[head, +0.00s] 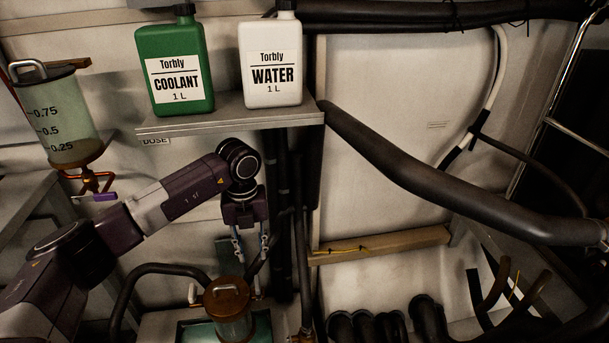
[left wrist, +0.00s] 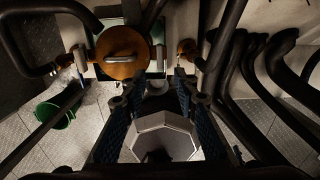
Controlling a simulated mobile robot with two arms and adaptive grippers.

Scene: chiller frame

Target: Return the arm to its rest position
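My left arm comes in from the left in the head view and reaches to below the shelf, with its wrist bent downward. My left gripper (head: 250,262) points down, its two fingers apart with nothing seen between them. It is near a small vessel with a copper lid (head: 228,292), which stands below it. In the left wrist view my left gripper (left wrist: 155,82) also shows open and empty. The copper lid (left wrist: 121,48) with its handle lies beyond the fingertips, to the upper left. My right arm and gripper are not in view.
A shelf (head: 230,122) above the wrist bears a green coolant jug (head: 175,65) and a white water jug (head: 272,65). A graduated container (head: 58,120) hangs at the left. Thick dark pipes (head: 440,190) cross the right. A green bucket (left wrist: 55,113) is on the floor.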

